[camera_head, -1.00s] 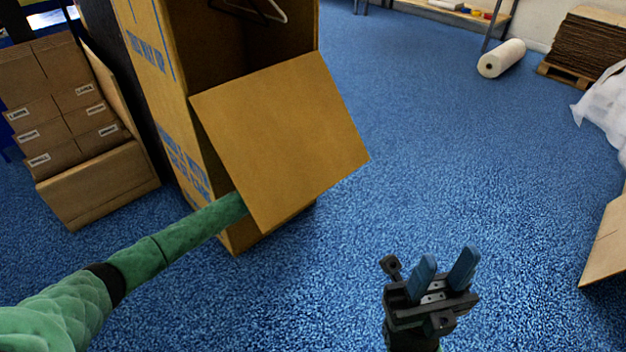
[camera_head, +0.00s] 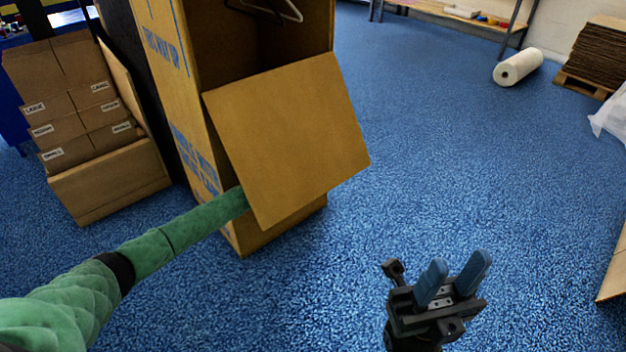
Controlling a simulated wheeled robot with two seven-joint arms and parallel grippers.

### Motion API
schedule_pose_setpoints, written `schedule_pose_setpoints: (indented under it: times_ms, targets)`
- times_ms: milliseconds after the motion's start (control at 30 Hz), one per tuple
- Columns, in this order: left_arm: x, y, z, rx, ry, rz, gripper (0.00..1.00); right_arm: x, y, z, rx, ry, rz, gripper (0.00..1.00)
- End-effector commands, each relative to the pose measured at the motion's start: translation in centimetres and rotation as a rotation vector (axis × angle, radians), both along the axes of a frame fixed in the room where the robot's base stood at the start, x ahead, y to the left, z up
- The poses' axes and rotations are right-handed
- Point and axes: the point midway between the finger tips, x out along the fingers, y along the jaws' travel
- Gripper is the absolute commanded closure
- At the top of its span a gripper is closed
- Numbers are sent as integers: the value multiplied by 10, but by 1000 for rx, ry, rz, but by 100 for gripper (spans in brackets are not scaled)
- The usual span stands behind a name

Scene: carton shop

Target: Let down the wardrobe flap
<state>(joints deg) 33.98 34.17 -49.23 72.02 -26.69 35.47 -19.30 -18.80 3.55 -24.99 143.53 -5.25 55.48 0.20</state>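The wardrobe flap (camera_head: 290,135) is a tan cardboard panel on the front of the tall wardrobe carton (camera_head: 205,120). It hangs tilted outward, with its upper edge across the carton's opening and its lower edge out in front. My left arm reaches in from the left, and its end goes behind the flap, so my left gripper is hidden. My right gripper (camera_head: 456,279) is low at the right of the flap, apart from it, with its two blue fingers spread and nothing between them.
Hangers (camera_head: 265,10) hang inside the carton. A box of labelled cartons (camera_head: 110,185) stands left of it. A white roll (camera_head: 518,67) and a pallet of flat cardboard (camera_head: 592,60) are at the back right. The blue floor (camera_head: 440,150) is clear in the middle.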

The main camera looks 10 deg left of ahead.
Motion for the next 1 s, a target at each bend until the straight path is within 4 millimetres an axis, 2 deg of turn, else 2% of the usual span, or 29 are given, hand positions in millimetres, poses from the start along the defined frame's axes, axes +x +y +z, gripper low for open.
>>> schedule_pose_setpoints:
  times_ms: [33, 433, 467, 533, 1000]
  targets:
    - [-1, -5, -2, 0, 0, -3, 100, 0, 0, -1, 0, -1, 1, 64]
    - [0, -5, -2, 1, -1, -3, 100, 0, 0, 0, 3, -4, 1, 64]
    - [0, -5, -2, 0, -1, -4, 83, 0, 0, 0, 3, -4, 1, 64]
    - [0, -5, -1, 0, -1, -4, 69, 0, 0, 0, 3, -4, 0, 64]
    - [0, 0, 0, 0, -2, -1, 69, 1, 0, 1, 3, -4, 0, 64]
